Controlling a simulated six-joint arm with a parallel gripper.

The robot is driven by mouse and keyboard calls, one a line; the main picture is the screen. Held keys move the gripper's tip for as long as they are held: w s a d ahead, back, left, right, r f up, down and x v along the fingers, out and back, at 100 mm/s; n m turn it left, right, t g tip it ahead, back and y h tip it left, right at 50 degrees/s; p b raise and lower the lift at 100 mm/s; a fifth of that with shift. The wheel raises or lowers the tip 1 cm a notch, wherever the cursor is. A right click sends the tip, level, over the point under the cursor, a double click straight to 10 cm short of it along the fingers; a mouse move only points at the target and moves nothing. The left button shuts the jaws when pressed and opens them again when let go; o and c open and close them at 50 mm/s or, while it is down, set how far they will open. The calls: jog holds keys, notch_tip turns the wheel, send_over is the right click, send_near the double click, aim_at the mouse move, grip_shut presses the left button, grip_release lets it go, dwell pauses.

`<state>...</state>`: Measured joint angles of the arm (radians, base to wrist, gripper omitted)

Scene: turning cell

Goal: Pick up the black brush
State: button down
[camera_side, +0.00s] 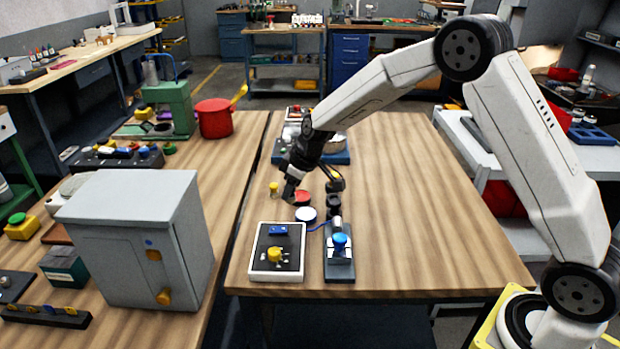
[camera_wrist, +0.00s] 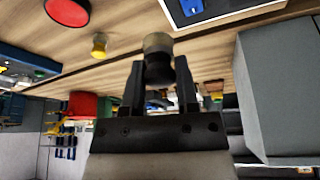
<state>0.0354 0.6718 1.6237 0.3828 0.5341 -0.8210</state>
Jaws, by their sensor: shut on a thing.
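My gripper (camera_wrist: 160,72) is shut on the black brush (camera_wrist: 157,62), a short dark cylinder with a pale tan end. In the wrist view the brush sits between the two fingers, its tan end pointing out past the fingertips. In the side view my gripper (camera_side: 290,178) is low over the wooden table, with the brush at its tip, small and dark. I cannot tell whether the brush is clear of the table.
Close by are a yellow-topped piece (camera_side: 274,188), a red disc (camera_side: 302,199), a white-and-blue disc (camera_side: 306,214) and a black cylinder (camera_side: 334,206). In front are a yellow-knob panel (camera_side: 262,268) and a blue-knob device (camera_side: 340,262). A grey cabinet (camera_side: 130,240) stands left. The table's right is clear.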

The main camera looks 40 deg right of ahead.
jog(key=s+r, duration=0.3)
jog(key=s, duration=0.3)
jog(key=shift+s, duration=0.25)
dwell(0.4)
jog(key=c, duration=1.2)
grip_release()
grip_shut()
jog(key=shift+d, duration=0.1)
jog(key=w+d+f, duration=0.4)
jog(key=w+d, duration=0.6)
jog(key=w, duration=0.4)
jog(key=shift+w+d, duration=0.2)
jog(key=shift+w, duration=0.05)
